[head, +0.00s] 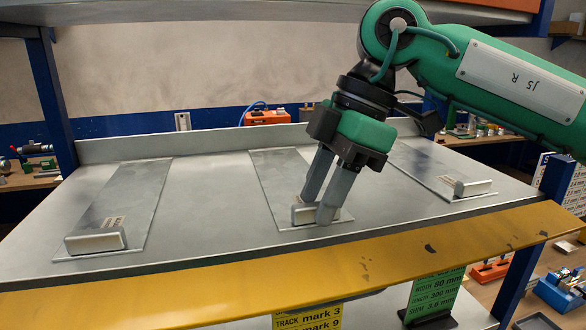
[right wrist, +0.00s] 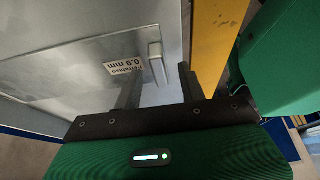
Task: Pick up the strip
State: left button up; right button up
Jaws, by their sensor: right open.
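Three flat grey metal strips lie side by side on the shelf: a left strip (head: 125,195), a middle strip (head: 275,175) and a right strip (head: 425,165). Each has a raised block at its front end. My right gripper (head: 315,208) is open over the front end of the middle strip, with its fingers on either side of the raised block (head: 300,215). In the right wrist view the block (right wrist: 157,62) lies between the open fingers' lines (right wrist: 160,84), beside a label reading 0.9 mm (right wrist: 125,69). Whether the fingers touch it, I cannot tell. My left gripper is out of view.
A yellow beam (head: 200,298) runs along the shelf's front edge, close to my right gripper. Blue posts (head: 50,95) stand at the shelf's sides, and another shelf (head: 200,10) hangs above. The grey shelf surface (head: 210,220) between the strips is clear.

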jog(key=shift+a+f, duration=0.2)
jog(key=shift+f, duration=0.1)
jog(key=shift+c, duration=0.4)
grip_shut()
jog(key=shift+r, duration=0.1)
